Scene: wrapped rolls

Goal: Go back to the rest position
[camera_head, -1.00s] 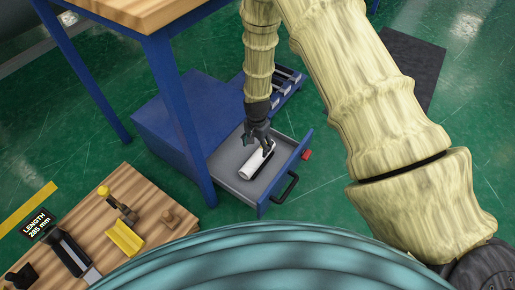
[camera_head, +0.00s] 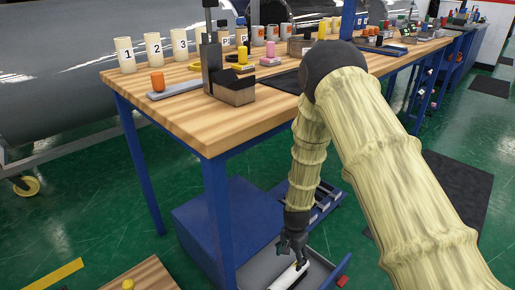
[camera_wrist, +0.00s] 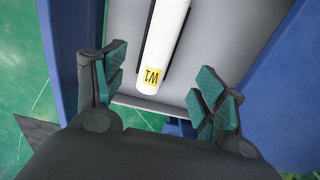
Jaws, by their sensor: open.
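My gripper (camera_head: 292,256) hangs at the end of my arm, pointing down over the open grey drawer (camera_head: 256,275). It is open and empty, its teal-padded fingers apart in the wrist view (camera_wrist: 157,88). A white wrapped roll (camera_head: 287,278) lies in the drawer below it. In the wrist view the roll (camera_wrist: 166,38) shows between and beyond the fingertips, with a yellow label (camera_wrist: 152,76) near its end. Dark strips run along the roll's sides.
A wooden workbench (camera_head: 185,115) with blue legs stands above and left of the drawer, carrying numbered cups (camera_head: 154,46), a dark stand (camera_head: 232,90) and small parts. A blue cabinet (camera_head: 208,230) holds the drawer. Green floor is open on the left; a dark mat (camera_head: 460,185) lies right.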

